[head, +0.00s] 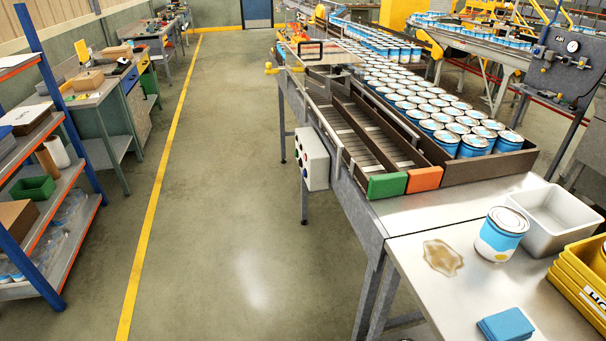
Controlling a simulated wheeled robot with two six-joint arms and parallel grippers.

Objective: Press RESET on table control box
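A light grey control box (312,158) is fixed to the left side of the roller table (352,205). Its left face carries several small buttons, with red and blue ones visible. They are too small to read, so I cannot tell which one is RESET. Neither of my grippers shows in the head view.
Many blue and white cans (420,100) fill the conveyor. One can (501,234) stands beside a brown spill (443,257), near a white bin (552,216), blue cloths (506,325) and yellow crates (583,280). Shelves (60,215) stand at left. The floor (225,200) between is clear.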

